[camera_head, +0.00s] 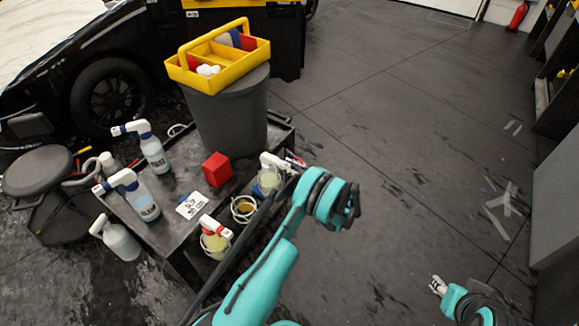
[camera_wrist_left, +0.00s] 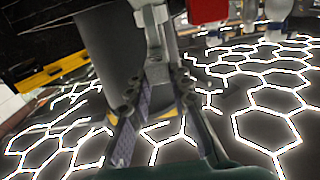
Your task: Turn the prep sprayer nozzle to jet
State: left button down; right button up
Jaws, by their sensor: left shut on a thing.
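A white-headed spray bottle with pale yellow liquid (camera_head: 268,181) stands at the right side of the dark cart, and I cannot read which sprayer it is. My left gripper (camera_head: 291,164) is at its head, shut on the white nozzle end. The left wrist view shows the white sprayer head (camera_wrist_left: 151,14) beyond the two fingers (camera_wrist_left: 157,80); the exact contact and nozzle setting are too small to tell. My right gripper (camera_head: 437,286) is low at the right over the floor, away from the bottles, its opening unclear.
On the cart (camera_head: 180,225) stand two blue-nozzled spray bottles (camera_head: 154,155), a red block (camera_head: 217,169) and a white card (camera_head: 192,205). A red-nozzled sprayer (camera_head: 215,240) hangs at the front edge. A grey bin (camera_head: 232,115) carries a yellow caddy (camera_head: 240,62).

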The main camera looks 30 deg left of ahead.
pick_arm(q)
jog(key=shift+m, duration=0.3)
notch_tip(320, 180, down, 2)
jog(key=m, duration=3.5)
jog(key=shift+f, duration=0.15)
